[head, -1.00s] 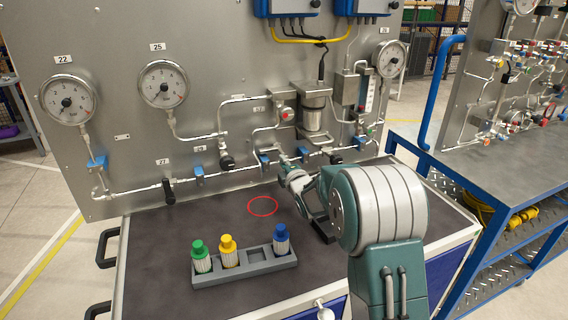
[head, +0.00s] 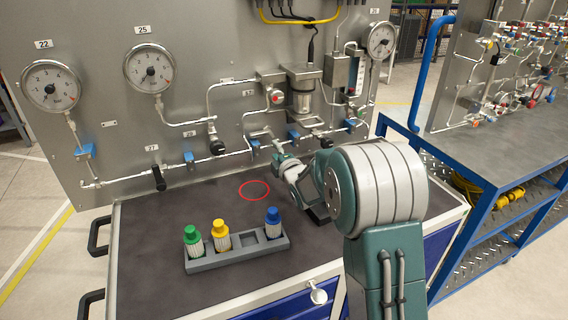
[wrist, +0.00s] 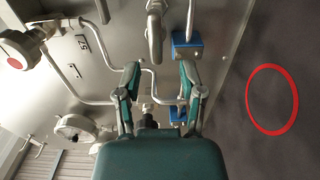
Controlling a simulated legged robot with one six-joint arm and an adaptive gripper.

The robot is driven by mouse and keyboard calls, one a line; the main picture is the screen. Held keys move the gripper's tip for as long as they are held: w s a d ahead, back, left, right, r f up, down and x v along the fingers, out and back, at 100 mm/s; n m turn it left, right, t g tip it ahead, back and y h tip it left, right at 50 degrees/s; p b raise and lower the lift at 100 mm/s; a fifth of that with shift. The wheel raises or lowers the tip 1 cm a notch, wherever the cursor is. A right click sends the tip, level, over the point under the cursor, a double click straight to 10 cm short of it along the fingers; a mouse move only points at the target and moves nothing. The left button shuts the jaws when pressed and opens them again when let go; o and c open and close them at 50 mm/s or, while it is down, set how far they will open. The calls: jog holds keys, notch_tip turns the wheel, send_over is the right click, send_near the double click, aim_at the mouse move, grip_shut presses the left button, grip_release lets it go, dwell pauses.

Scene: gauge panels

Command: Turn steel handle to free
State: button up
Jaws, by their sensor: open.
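My gripper (head: 280,160) is in front of the lower pipe run of the grey panel, above the back of the bench top. In the wrist view its two green fingers (wrist: 159,72) are spread apart with nothing held between them. A bare steel, rounded piece that looks like the steel handle (wrist: 154,32) lies beyond the fingertips, roughly in line with the gap. In the head view it appears to be the steel piece (head: 262,134) just above the gripper. I cannot tell its exact turn position. No contact shows.
A grey rack (head: 215,262) with green, yellow and blue-capped bottles stands on the dark bench top (head: 150,222). A flat red ring (head: 254,190) marks the bench behind it. A black-handled valve (head: 158,179) and gauges (head: 50,86) are at left. A blue-framed bench (head: 500,140) is at right.

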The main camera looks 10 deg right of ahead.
jog(key=s+d, duration=0.1)
jog(key=s, duration=0.8)
jog(key=shift+d, duration=0.25)
jog(key=shift+s, duration=0.1)
jog(key=s+d+r+m+g+h, duration=0.1)
jog(key=s+r+m+g+h, duration=0.15)
jog(key=s+m, duration=0.4)
jog(key=s+d+r+m+g+h, duration=0.1)
jog(key=s+r+m+g+h, duration=0.15)
jog(key=s+m, duration=0.35)
jog(key=s+a+m+g+y, duration=0.1)
jog(key=s+m+g, duration=0.6)
jog(key=s, duration=1.6)
jog(key=shift+a+f+m+y, duration=0.3)
jog(key=shift+a+f+m, duration=0.15)
jog(key=shift+a, duration=0.15)
